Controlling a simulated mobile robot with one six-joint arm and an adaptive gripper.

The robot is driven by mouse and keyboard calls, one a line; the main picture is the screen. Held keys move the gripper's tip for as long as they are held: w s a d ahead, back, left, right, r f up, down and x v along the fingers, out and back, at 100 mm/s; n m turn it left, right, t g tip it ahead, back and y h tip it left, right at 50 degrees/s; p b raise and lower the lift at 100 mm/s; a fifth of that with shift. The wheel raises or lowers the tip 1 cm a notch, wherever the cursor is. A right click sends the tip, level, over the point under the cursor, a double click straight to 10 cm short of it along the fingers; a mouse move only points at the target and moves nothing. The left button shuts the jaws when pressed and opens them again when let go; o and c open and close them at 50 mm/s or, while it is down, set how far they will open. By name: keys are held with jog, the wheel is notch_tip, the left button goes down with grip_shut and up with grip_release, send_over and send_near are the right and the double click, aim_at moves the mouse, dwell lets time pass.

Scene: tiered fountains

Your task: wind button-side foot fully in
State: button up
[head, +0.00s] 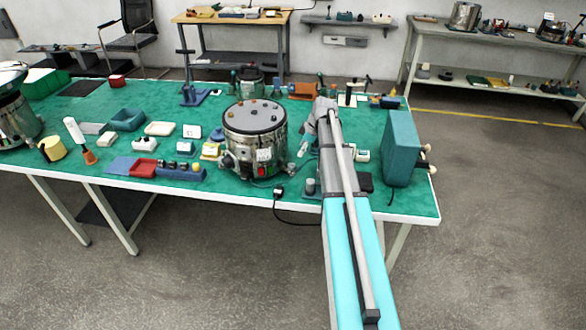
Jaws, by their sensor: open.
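The fountain base (245,142), a shiny steel drum with a dark top and several small knobs on it, stands upright at the middle of the green table. Small feet show low on the drum, one at the left (226,161) and one at the right (291,168). How far each foot is wound out is too small to tell. My gripper (302,150) is just right of the drum, pointing down and left. It is open, with nothing seen in it; its fingertips are small and unclear.
A tall teal block (401,148) stands right of my arm. Trays, blocks and small parts crowd the table left of the drum, including a blue holder (181,172). A black cable with a plug (278,192) hangs over the white front edge (225,204).

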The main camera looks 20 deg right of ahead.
aim_at(292, 165)
jog(key=shift+b+x, duration=3.75)
jog(key=shift+x, duration=0.65)
grip_shut()
